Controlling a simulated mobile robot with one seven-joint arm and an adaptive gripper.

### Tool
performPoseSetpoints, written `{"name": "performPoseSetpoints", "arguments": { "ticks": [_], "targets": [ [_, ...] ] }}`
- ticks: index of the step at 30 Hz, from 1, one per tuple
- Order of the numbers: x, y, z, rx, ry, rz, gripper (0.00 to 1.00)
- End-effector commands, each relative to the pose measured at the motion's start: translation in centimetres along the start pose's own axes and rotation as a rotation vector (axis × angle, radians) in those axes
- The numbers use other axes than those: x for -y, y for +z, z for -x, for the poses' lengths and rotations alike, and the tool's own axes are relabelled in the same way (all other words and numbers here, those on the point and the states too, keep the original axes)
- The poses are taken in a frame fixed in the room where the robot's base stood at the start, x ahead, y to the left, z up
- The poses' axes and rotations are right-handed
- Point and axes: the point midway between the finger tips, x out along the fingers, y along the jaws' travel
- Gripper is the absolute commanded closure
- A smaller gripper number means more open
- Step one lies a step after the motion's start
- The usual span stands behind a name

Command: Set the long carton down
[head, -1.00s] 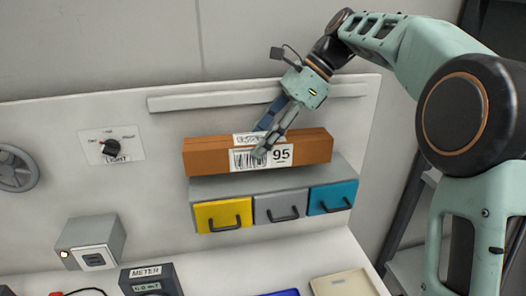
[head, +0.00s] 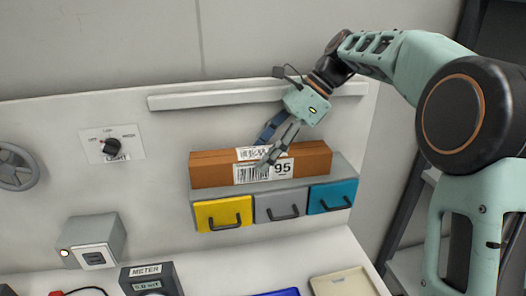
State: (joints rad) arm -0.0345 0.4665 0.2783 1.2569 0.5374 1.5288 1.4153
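The long carton (head: 212,172) is a brown-orange box with a white barcode label marked 95 on its front and a second label on top. It lies level, lengthwise along the top of the grey drawer unit (head: 345,178), and its underside appears to meet that top. My gripper (head: 261,156) reaches down from the upper right and is shut on the carton near its middle.
The drawer unit has yellow (head: 218,217), grey (head: 270,208) and blue (head: 325,198) drawers with dark handles. A ledge (head: 215,98) runs along the panel behind the carton. A meter (head: 150,280), a switch box (head: 92,243) and a cream tray (head: 342,286) stand lower down.

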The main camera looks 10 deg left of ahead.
Motion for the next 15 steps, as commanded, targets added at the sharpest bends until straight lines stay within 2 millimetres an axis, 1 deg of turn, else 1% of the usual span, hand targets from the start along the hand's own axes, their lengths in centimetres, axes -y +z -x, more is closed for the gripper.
{"name": "performPoseSetpoints", "arguments": {
  "ticks": [5, 8, 11, 15],
  "targets": [
    [0.0, 0.1, 0.3, 0.000, -0.001, 0.000, 0.48],
    [0.1, 0.1, 1.4, 0.000, -0.003, 0.000, 0.48],
    [0.1, 0.1, 3.1, -0.001, -0.004, 0.000, 0.48],
    [0.1, 0.1, 6.2, 0.000, -0.004, 0.000, 0.48]
  ]
}}
